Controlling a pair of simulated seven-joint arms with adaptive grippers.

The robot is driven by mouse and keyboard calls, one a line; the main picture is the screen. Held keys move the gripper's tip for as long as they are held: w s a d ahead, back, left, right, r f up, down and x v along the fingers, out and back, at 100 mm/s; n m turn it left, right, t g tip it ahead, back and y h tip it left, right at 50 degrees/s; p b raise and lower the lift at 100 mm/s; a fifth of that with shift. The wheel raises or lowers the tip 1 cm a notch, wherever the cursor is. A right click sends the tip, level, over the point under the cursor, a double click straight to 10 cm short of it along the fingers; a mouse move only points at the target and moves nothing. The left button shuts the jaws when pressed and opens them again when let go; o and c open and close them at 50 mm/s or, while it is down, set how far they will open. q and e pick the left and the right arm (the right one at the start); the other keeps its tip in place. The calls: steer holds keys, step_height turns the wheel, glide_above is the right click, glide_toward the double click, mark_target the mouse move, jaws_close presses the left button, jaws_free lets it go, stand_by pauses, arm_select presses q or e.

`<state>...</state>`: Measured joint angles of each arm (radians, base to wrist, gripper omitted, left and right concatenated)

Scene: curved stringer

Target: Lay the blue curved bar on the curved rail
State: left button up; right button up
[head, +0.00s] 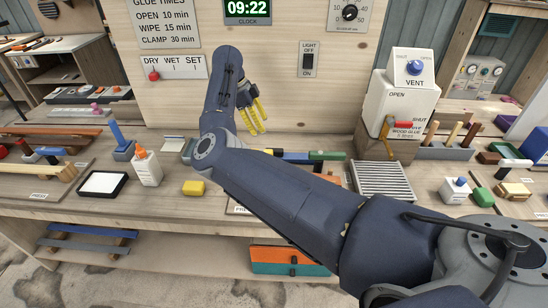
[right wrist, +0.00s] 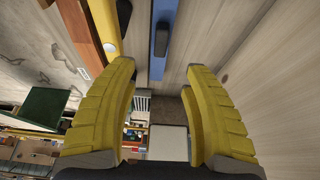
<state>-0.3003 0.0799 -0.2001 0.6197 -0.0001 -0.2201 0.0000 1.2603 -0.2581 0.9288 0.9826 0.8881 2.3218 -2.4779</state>
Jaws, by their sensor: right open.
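My right gripper (head: 258,116) is open and empty, raised in front of the pale back panel with its yellow fingers pointing down; the open fingers also show in the right wrist view (right wrist: 160,120). In that view a blue bar (right wrist: 158,65) with a dark grip (right wrist: 163,40) lies ahead of the fingers, apart from them. In the head view a blue strip (head: 296,156) shows on the bench just behind my right forearm, which hides part of it. I cannot make out the curved rail for certain; my arm covers the middle of the bench. My left gripper is not in view.
A white glue bottle (head: 148,168), a yellow block (head: 193,188) and a black-rimmed tray (head: 102,185) stand left of my arm. A green block (head: 327,155), a slatted grey rack (head: 382,181) and a white vent box (head: 404,105) stand to the right. A shelf lies below.

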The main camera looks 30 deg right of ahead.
steer(key=x, duration=1.3)
steer(key=shift+d+f, duration=0.25)
steer(key=shift+f, duration=0.05)
steer(key=shift+c, duration=0.4)
jaws_close()
